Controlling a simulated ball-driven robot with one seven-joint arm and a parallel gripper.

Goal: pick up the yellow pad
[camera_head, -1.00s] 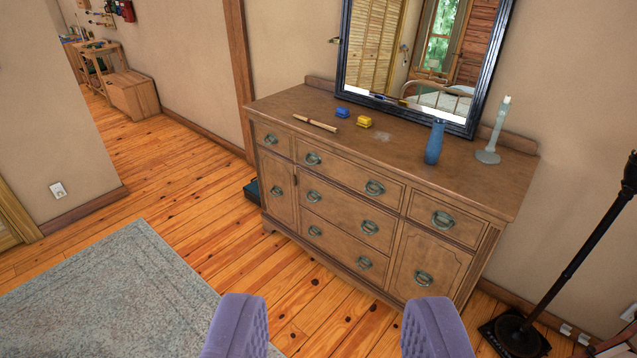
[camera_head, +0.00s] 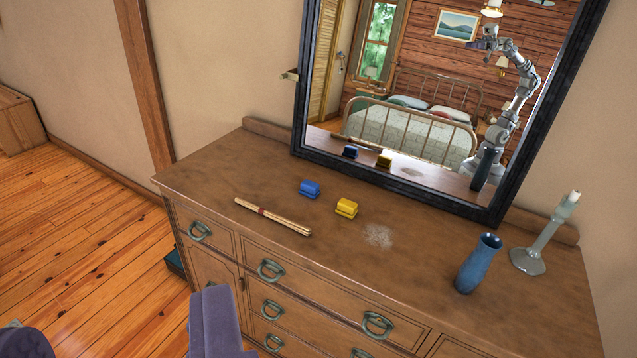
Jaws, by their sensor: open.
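The yellow pad (camera_head: 346,208) is a small block on top of the wooden dresser (camera_head: 215,182), near its middle, with a blue pad (camera_head: 309,189) just behind and left of it. A reflection of both pads shows in the mirror. My gripper (camera_head: 120,335) shows as two purple padded fingers at the lower left of the picture. They are wide apart with nothing between them. The gripper is in front of the dresser, down and left of the yellow pad and well apart from it.
A bundle of pale sticks (camera_head: 272,216) lies left of the yellow pad, and a whitish dusty patch (camera_head: 379,237) lies to its right. A blue vase (camera_head: 478,263) and a candlestick (camera_head: 545,235) stand farther right. A black-framed mirror (camera_head: 400,191) stands behind.

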